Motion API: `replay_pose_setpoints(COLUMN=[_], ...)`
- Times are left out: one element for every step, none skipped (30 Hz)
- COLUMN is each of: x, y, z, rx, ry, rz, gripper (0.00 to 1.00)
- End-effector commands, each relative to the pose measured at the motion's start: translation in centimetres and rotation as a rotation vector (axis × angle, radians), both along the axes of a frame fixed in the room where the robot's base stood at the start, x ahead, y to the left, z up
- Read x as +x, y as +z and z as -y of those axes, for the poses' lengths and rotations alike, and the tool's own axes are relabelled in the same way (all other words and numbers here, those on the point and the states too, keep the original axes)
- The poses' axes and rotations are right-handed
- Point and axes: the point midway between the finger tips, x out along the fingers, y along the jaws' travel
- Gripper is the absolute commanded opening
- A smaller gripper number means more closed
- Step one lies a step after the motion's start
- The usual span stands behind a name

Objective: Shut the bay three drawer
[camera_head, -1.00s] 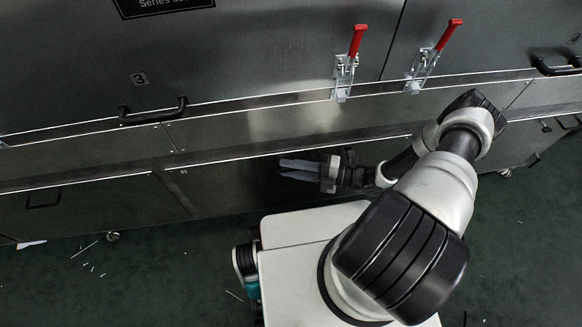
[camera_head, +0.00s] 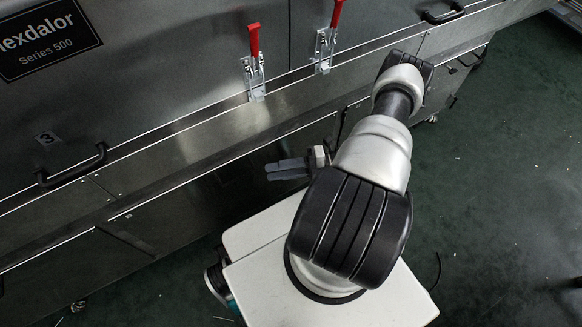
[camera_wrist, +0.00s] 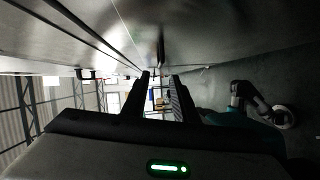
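The number 3 label (camera_head: 47,138) marks a dark steel upper panel at the left of the head view, with a black bar handle (camera_head: 72,165) below it. Under the handle run a steel ledge and a lower front panel (camera_head: 50,262). I cannot tell which part is the bay three drawer or how far it stands out. My gripper (camera_head: 268,171) is low beside the lower front, right of the label, with its fingers pointing left. The wrist view shows its two fingers (camera_wrist: 160,80) apart with nothing between them, running along the steel face.
Two red-handled toggle clamps (camera_head: 254,65) and (camera_head: 325,45) stand on the dryer's front. Another black handle (camera_head: 443,14) is at the upper right. The dark green floor (camera_head: 500,200) is open at the right. A nameplate (camera_head: 48,38) is at the upper left.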

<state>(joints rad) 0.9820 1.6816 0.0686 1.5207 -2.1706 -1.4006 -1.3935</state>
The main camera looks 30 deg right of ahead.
Motion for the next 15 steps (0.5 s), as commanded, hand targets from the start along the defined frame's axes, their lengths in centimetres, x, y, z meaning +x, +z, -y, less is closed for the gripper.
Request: replay_pose_setpoints(x=[-0.3, -0.5, -0.8, -0.9, -1.1, -1.2, -1.4, -1.5, -1.5, -1.6, -1.6, -1.6, -1.7, -1.7, -1.6], y=[0.1, 0.1, 0.1, 0.2, 0.2, 0.2, 0.3, 0.3, 0.3, 0.3, 0.3, 0.3, 0.3, 0.3, 0.3], z=[1.0, 1.5, 2.1, 2.5, 2.8, 3.2, 3.4, 3.6, 3.8, 3.9, 4.0, 4.0, 4.1, 4.1, 4.1], rx=[-0.003, -0.003, -0.002, -0.001, -0.001, -0.001, 0.0, 0.0, 0.0, 0.0, 0.0, 0.0, 0.0, 0.0, 0.0], ry=[-0.001, -0.002, -0.002, -0.002, -0.002, -0.001, -0.001, -0.001, 0.0, 0.0, 0.0, 0.0, 0.0, 0.0, 0.0], rz=[0.001, 0.0, -0.001, 0.0, 0.0, 0.0, -0.001, -0.001, -0.001, -0.001, -0.001, -0.001, -0.001, -0.001, -0.001], gripper=[0.26, 0.26, 0.26, 0.26, 0.26, 0.26, 0.26, 0.26, 0.26, 0.26, 0.26, 0.26, 0.26, 0.26, 0.26])
